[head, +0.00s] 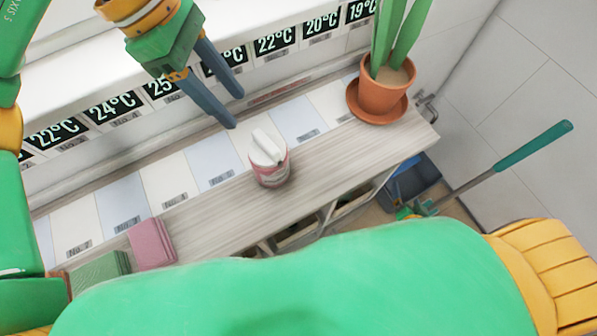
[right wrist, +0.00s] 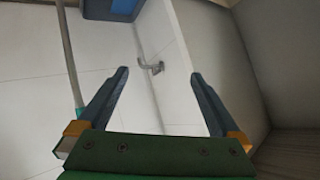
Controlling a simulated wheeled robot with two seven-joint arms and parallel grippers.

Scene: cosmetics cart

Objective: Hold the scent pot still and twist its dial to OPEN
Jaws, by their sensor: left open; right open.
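The scent pot (head: 269,166) is a small round pink pot with a white top, standing upright on the wooden cart top. Its dial (head: 267,146) is a raised white bar across the lid; I cannot read any marking on it. My left gripper (head: 234,110) is open and empty, with its two dark fingers above and behind the pot, a little to its left, apart from it. My right gripper (right wrist: 167,92) shows only in the right wrist view, open and empty, facing a white wall away from the pot.
A potted plant (head: 383,94) on a terracotta saucer stands at the cart's right end. A pink block (head: 152,242) and a green block (head: 101,272) lie at the front left. Temperature labels line the back. A long teal-handled tool (head: 504,164) leans from a dark bin (head: 413,178).

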